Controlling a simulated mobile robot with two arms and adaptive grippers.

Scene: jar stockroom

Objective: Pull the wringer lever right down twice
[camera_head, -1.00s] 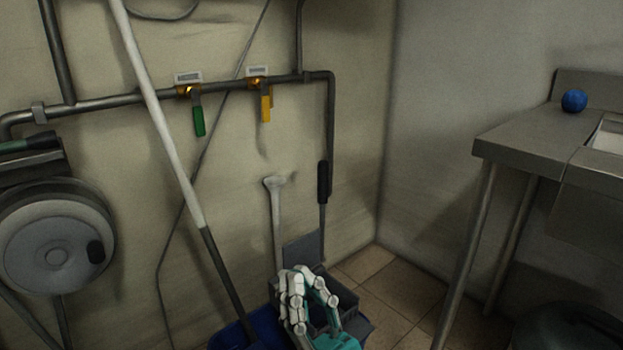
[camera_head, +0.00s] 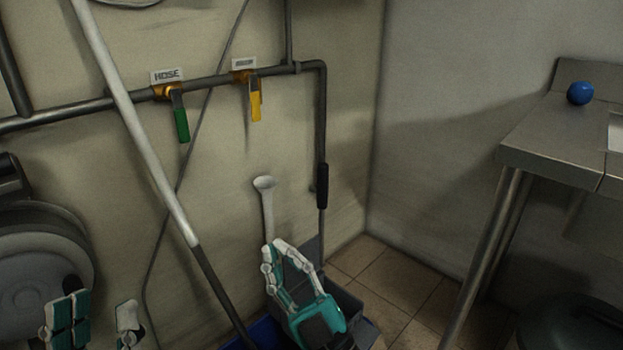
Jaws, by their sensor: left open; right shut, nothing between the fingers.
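The wringer lever, with a black grip (camera_head: 322,186) on a thin grey rod, stands upright at the middle right. Its lower end is hidden behind the grey wringer (camera_head: 345,300), which sits over a blue bucket (camera_head: 262,334). My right gripper (camera_head: 277,250) is shut and empty, in front of the wringer and left of and below the black grip. It looks apart from the lever and hides part of the wringer. My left gripper (camera_head: 98,318) is open and empty at the lower left, far from the lever.
A long mop handle (camera_head: 150,160) leans across the left. A pale round-topped rod (camera_head: 265,200) stands behind my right gripper. Pipes with green (camera_head: 181,124) and yellow (camera_head: 256,105) valve handles run along the wall. A metal table (camera_head: 545,150) with a blue ball (camera_head: 580,93) stands right.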

